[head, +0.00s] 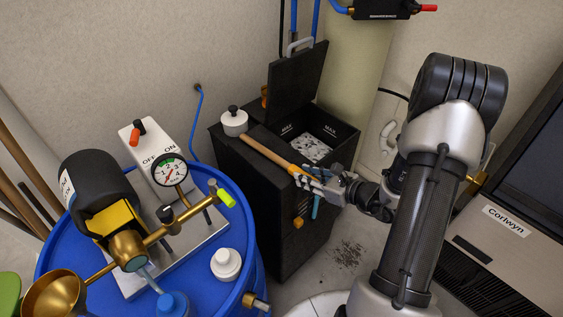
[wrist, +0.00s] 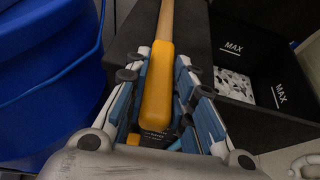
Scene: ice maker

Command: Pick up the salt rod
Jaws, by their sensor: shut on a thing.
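The salt rod is a pale wooden stick (head: 265,150) with an orange grip at its near end; the grip also shows in the wrist view (wrist: 157,90). My gripper (head: 306,177) is shut on the orange grip, with blue-padded fingers on both sides of it in the wrist view (wrist: 160,72). The rod slants across the top of the black ice maker (head: 245,180), its far end near a white knobbed cap (head: 234,122). I cannot tell whether the rod touches the top. The fingers partly hide the grip's near end.
The ice maker's lid (head: 296,82) stands open over a bin of ice (head: 309,147). A blue barrel (head: 230,262) with a gauge and brass pipes stands at left. Dark bits (head: 347,254) lie on the floor.

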